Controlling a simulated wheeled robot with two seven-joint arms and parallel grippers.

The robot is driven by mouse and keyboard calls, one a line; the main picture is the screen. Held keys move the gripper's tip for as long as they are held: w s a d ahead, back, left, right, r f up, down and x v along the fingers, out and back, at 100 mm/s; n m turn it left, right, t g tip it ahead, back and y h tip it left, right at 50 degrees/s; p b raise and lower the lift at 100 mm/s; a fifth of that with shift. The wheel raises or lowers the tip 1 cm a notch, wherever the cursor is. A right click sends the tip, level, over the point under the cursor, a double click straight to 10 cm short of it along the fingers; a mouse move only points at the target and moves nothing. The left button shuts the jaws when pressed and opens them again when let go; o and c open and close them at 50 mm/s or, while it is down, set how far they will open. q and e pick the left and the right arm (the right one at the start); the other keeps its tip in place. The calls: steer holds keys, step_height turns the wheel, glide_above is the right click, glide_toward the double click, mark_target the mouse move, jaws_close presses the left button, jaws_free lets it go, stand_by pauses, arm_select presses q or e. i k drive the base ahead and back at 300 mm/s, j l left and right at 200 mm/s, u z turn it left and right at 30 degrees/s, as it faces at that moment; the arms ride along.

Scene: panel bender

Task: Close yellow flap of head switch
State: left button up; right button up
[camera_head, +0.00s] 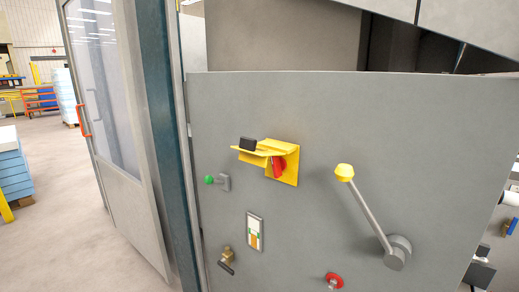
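The head switch is on the grey panel in the middle of the head view. It has a yellow backing plate and a red knob (278,167). Its yellow flap (252,153) sticks out from the upper part of the plate toward the left, standing open. The red knob is partly visible below the flap. Neither my left nor my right gripper shows in this view.
A lever (368,213) with a yellow knob projects from the panel right of the switch. A green-tipped part (210,180), a brass-coloured part (227,261) and a red button (334,280) are on the panel. A glazed door (112,120) with a red handle stands at the left.

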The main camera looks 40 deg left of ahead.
mark_target(279, 164)
steer(key=i+j+u, duration=0.1)
steer(key=j+u, duration=0.15)
steer(key=u, duration=0.25)
steer(key=i+j+u, duration=0.15)
steer(key=u, duration=0.35)
steer(key=j, duration=0.25)
steer(key=i+z, duration=0.05)
